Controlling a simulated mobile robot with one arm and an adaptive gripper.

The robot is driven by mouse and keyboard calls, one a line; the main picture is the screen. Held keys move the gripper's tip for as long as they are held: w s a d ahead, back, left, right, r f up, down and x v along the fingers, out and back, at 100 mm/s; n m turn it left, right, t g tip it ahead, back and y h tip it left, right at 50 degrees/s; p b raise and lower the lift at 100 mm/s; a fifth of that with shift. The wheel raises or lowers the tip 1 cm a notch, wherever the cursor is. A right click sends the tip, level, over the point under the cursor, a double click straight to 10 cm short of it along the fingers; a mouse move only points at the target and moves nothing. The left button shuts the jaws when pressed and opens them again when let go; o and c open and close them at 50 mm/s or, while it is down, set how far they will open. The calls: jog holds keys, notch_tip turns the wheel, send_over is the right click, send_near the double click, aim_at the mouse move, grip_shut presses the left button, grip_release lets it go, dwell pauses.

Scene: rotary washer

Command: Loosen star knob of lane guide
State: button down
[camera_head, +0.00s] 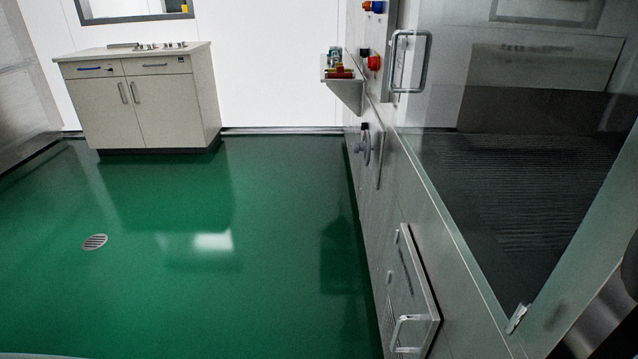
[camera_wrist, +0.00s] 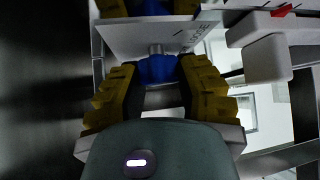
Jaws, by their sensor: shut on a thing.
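In the wrist view, a blue knob (camera_wrist: 157,69) sits between the fingers of my gripper (camera_wrist: 158,82). My gripper is shut on it, with dark pads and yellow fingers on both sides. The knob's star outline is mostly hidden by the fingers. A short metal stud runs from the knob to a pale metal plate (camera_wrist: 140,38) just beyond it. Neither my gripper nor this knob can be made out in the head view.
A white block (camera_wrist: 266,60) stands close to the right of my gripper. A cabinet (camera_head: 140,98) stands far left. The green floor (camera_head: 250,270) is clear.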

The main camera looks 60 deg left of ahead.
jog(key=shift+d, duration=0.1)
jog(key=c, duration=0.6)
grip_release()
jog(key=shift+m, duration=0.3)
